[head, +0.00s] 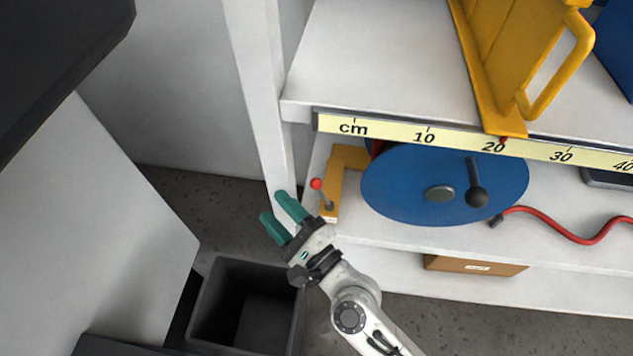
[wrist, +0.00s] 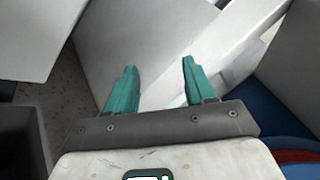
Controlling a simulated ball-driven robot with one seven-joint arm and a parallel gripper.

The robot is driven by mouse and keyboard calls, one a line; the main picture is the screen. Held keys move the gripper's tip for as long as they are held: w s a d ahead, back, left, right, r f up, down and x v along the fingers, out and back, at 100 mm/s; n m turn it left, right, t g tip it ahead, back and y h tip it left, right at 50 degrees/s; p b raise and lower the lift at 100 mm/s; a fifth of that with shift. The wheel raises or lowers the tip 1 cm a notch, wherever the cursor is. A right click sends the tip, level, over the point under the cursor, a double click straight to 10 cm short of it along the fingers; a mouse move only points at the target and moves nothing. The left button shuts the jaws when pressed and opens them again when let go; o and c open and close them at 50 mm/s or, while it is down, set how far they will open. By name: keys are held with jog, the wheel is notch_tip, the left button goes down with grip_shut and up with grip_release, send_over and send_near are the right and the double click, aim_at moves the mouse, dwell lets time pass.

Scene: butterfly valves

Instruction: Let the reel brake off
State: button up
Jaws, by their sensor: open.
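A blue hose reel (head: 420,200) with a grey hub and a dark crank knob (head: 476,196) sits on the lower shelf. Left of it stands a yellow bracket (head: 333,193) that bears a small lever with a red ball tip (head: 316,184), the likely brake lever. My gripper (head: 278,212) is open and empty, left of the lever and apart from it. In the wrist view my gripper (wrist: 158,80) shows two teal fingers spread apart, with nothing between them. The blue reel (wrist: 285,125) shows at the right edge there. The lever is not visible in the wrist view.
A white shelf post (head: 262,100) rises just behind my gripper. A ruler strip (head: 390,130) runs along the shelf edge above the reel. A red hose (head: 565,232) lies right of the reel. A dark open bin (head: 215,305) stands below my gripper.

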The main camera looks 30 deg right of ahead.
jog(key=d+m+h, duration=0.1)
jog(key=m+h, duration=0.2)
jog(key=m, duration=0.1)
jog(key=d+f+m+h, duration=0.1)
jog(key=m+h, duration=0.1)
jog(key=m, duration=0.2)
jog(key=d+f+m+h, duration=0.1)
jog(key=m+h, duration=0.2)
jog(key=m, duration=0.2)
jog(key=shift+d+t+h, duration=0.25)
jog(key=shift+t+h, duration=0.05)
jog(key=shift+t, duration=0.1)
jog(key=m+g+h, duration=0.4)
jog(key=m+h, duration=0.1)
jog(key=m, duration=0.4)
send_near(315, 184)
jog(key=f, duration=0.2)
jog(key=x, duration=0.3)
jog(key=p+x, duration=0.1)
jog(key=x, duration=0.6)
jog(key=shift+w+d+r, duration=0.25)
jog(key=shift+w+r, duration=0.1)
grip_shut()
